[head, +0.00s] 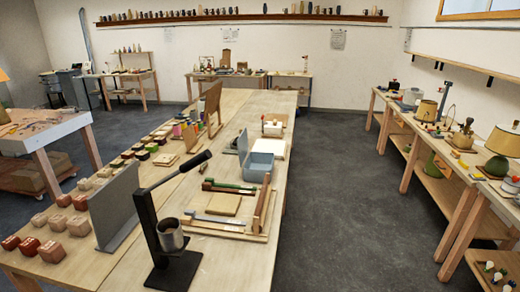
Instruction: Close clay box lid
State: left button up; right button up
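A blue-grey box (257,168) stands on the long wooden table, right of the table's middle. A blue-grey panel (242,144) stands upright at its back left and looks like a raised lid. Whether it is hinged to the box is too small to tell. The inside of the box and any clay are not clear from here. Neither of my grippers is in view.
On the long table (222,270) a black stand (147,222) with a metal cup (171,236) is nearest. A grey upright panel (115,205), rows of small blocks (52,251) and a wooden tool tray (225,228) are nearby. Floor (345,200) to the right is clear.

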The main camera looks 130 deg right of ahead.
aim_at(242, 142)
jog(key=z, duration=2.05)
jog(key=i, duration=2.2)
jog(key=z, duration=5.3)
jog(key=i, duration=1.45)
